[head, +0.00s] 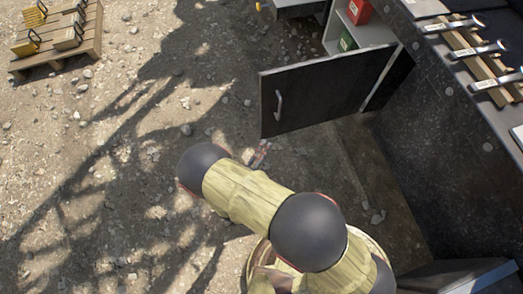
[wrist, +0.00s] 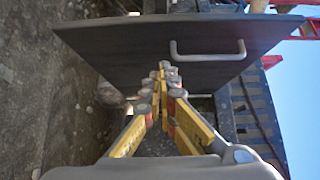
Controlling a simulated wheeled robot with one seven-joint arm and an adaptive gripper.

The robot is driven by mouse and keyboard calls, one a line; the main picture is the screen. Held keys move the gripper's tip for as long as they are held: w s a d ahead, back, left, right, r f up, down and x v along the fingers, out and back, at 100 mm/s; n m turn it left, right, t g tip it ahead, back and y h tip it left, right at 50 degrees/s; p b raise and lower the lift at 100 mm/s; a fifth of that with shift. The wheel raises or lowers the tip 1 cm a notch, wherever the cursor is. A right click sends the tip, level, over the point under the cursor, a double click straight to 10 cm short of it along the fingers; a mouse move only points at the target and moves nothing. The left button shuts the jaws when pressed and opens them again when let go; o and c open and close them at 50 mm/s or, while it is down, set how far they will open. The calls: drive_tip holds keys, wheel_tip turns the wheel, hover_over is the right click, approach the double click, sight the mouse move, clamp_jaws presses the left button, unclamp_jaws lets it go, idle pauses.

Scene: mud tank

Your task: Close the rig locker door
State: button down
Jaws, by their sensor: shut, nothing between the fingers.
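The rig locker door (head: 325,95) stands open in the head view, a dark panel swung out from the locker (head: 375,36). Its pale bar handle (head: 278,105) is near the door's free left edge. In the wrist view the door (wrist: 115,48) spans the upper picture, with the handle (wrist: 208,52) right of centre. My gripper (wrist: 166,68), with yellow fingers, is shut and empty. Its tips overlap the door face to the left of the handle; I cannot tell whether they touch it. In the head view my arm mostly hides the gripper.
A dark bench (head: 455,130) with wrenches (head: 478,52) runs along the right. A pallet (head: 68,50) with several yellow-and-grey pieces lies top left. Open stony ground (head: 120,170) fills the left.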

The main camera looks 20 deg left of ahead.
sight(274, 117)
drive_tip(key=shift+w+a+b, duration=0.15)
drive_tip(key=shift+w+b, duration=0.25)
drive_tip(key=shift+w, duration=1.1)
drive_tip(key=shift+w+a+b, duration=0.2)
drive_tip(key=shift+w+b, duration=0.2)
drive_tip(key=shift+w, duration=1.1)
drive_tip(key=shift+w+a+b, duration=0.15)
drive_tip(key=shift+w+b, duration=0.25)
drive_tip(key=shift+w, duration=1.1)
